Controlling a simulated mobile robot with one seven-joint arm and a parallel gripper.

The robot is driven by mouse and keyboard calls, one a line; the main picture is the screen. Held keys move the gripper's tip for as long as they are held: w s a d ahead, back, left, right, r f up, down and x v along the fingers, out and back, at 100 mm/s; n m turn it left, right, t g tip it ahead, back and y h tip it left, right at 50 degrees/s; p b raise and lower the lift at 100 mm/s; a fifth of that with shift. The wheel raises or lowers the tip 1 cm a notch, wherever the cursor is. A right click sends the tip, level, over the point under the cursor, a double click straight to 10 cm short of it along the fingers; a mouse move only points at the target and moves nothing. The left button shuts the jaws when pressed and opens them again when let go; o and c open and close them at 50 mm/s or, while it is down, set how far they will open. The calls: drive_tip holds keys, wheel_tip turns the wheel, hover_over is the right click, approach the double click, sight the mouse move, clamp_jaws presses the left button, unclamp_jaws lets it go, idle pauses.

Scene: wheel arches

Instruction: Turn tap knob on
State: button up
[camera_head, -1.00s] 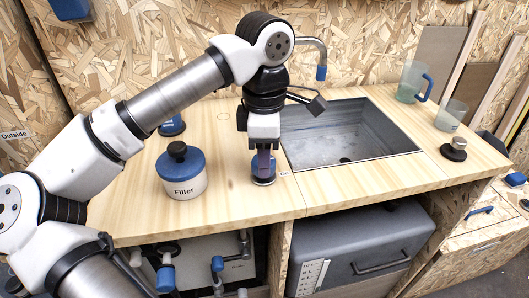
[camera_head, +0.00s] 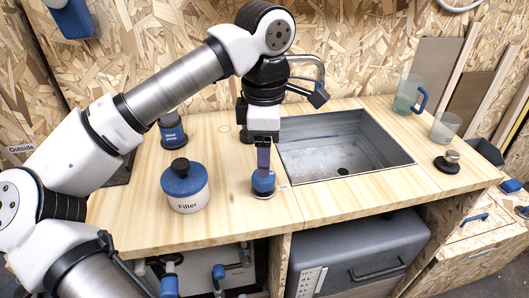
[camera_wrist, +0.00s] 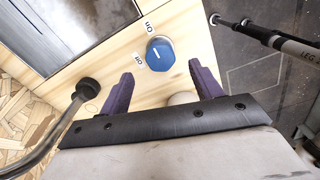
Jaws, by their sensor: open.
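The tap knob (camera_head: 263,184) is a blue knob on a metal base, set in the wooden counter left of the sink. In the wrist view the knob (camera_wrist: 160,53) has a white line and stands between the labels "On" and "Off"; the line points nearer "On" than "Off". My gripper (camera_head: 264,165) is right above the knob, pointing down. In the wrist view my gripper (camera_wrist: 160,75) shows two purple fingers spread apart, with the knob beyond their tips.
The sink (camera_head: 345,145) is sunk into the counter to the right. A "Filler" jar (camera_head: 186,190) with a blue lid stands left of the knob. Two clear cups (camera_head: 408,93) and a dark weight (camera_head: 447,162) are at the far right.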

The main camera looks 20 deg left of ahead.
wheel_tip(320, 180, up, 9)
drive_tip(key=p, duration=0.5)
drive_tip(key=shift+f, duration=0.15)
